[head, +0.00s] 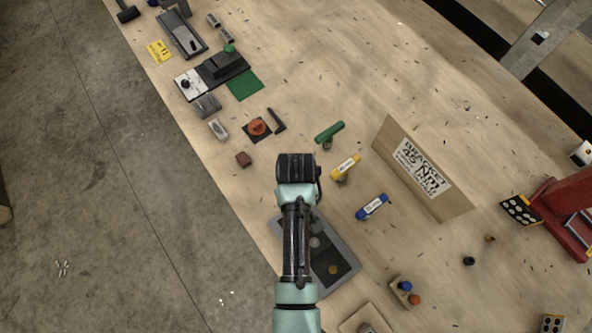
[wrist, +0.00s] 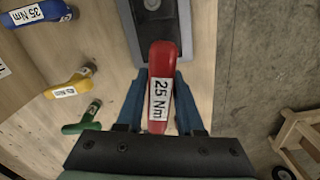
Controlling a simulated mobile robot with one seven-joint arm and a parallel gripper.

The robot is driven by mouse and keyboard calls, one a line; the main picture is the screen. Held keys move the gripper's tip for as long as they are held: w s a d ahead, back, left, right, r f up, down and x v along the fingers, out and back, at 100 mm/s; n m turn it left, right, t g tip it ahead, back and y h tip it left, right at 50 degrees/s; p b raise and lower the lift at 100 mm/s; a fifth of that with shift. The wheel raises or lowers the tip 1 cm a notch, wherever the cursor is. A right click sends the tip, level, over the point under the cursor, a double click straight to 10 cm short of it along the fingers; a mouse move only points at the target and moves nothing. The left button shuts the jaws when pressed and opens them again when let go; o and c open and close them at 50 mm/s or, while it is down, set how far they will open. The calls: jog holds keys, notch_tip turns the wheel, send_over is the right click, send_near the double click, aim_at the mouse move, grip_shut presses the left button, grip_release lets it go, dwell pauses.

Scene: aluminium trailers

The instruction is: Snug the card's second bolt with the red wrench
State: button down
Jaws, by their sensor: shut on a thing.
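My gripper (wrist: 161,82) is shut on the red wrench (wrist: 161,58), whose white label reads 25 Nm. The wrench lies between the two blue fingers, its far end over the edge of a grey plate with a dark inset (wrist: 148,28). A round dark piece (wrist: 152,4) shows on that plate at the top edge. In the head view the grey plate (head: 349,279) is partly under my arm, with a grey round piece (head: 315,242) and a yellowish one (head: 333,270). My arm hides the gripper and red wrench there. The cardboard card (head: 420,170) reads BRACKET 45 Nm; its smaller lines are unclear.
A small block with blue and orange knobs (head: 405,291) is at lower right. A red stand (head: 562,215) is at far right.

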jog(key=shift+s+r, duration=0.15)
jog(key=shift+s, duration=0.15)
jog(key=shift+w+f+b, duration=0.15)
jog(key=shift+f+b, duration=0.15)
jog(key=shift+f, duration=0.1)
jog(key=shift+f+b, duration=1.95)
jog(key=shift+f, duration=1.05)
jog(key=shift+r, duration=0.2)
jog(key=m+p, duration=0.1)
jog(key=m, duration=0.2)
jog(key=shift+m+p, duration=0.35)
jog(key=shift+m, duration=0.05)
jog(key=m+p, duration=0.1)
jog(key=m, duration=0.5)
jog(key=shift+a+m+p, duration=0.1)
jog(key=shift+m+p, duration=0.2)
jog(key=m+p, duration=0.1)
jog(key=m, duration=0.9)
jog(key=shift+f+m, duration=0.15)
jog(key=shift+m, duration=0.25)
jog(key=shift+r, duration=3.4)
